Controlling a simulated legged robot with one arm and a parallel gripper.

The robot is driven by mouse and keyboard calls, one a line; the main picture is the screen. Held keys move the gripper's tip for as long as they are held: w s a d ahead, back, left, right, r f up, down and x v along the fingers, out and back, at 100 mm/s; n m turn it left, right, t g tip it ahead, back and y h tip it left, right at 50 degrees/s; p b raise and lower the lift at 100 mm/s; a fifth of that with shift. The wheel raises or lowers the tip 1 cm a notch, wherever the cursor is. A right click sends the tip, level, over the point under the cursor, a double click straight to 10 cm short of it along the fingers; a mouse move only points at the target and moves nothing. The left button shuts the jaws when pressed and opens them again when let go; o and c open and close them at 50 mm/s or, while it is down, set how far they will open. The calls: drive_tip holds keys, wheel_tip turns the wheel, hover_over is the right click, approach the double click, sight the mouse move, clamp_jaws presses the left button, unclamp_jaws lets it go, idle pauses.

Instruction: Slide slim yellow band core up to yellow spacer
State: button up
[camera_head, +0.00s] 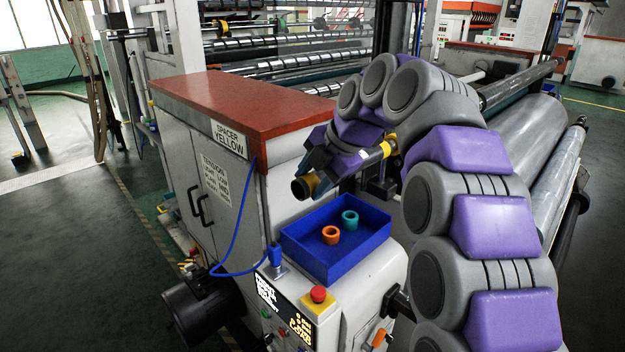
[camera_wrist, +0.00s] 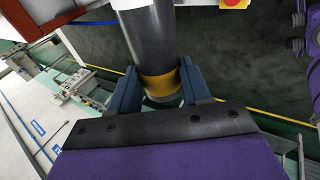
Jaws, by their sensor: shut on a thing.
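My gripper (camera_head: 316,168) is in front of the cabinet and above the blue tray in the head view. In the wrist view its two blue fingers (camera_wrist: 158,76) are shut on a yellow band core (camera_wrist: 158,88), one on each side. A dark round shaft (camera_wrist: 146,38) runs up from the yellow band and out of the wrist view. In the head view a round dark end with a yellowish rim (camera_head: 304,187) shows by the fingers. A second yellow ring (camera_head: 386,149) shows to the right, past my wrist; I cannot tell surely that it is the spacer.
A blue tray (camera_head: 300,257) below holds an orange ring (camera_head: 330,235) and a teal ring (camera_head: 350,219). A control panel with a red button (camera_head: 318,294) stands in front. A red-topped cabinet (camera_head: 240,105) bears a sign reading "SPACER YELLOW" (camera_head: 229,138). Large rollers (camera_head: 525,130) lie right.

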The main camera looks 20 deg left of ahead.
drive_tip(key=shift+w, duration=0.2)
drive_tip(key=shift+w+d+f, duration=0.1)
drive_tip(key=shift+w+d, duration=0.05)
drive_tip(key=shift+w, duration=0.1)
drive_tip(key=shift+w+d, duration=0.1)
drive_tip(key=shift+w, duration=0.1)
idle(0.4)
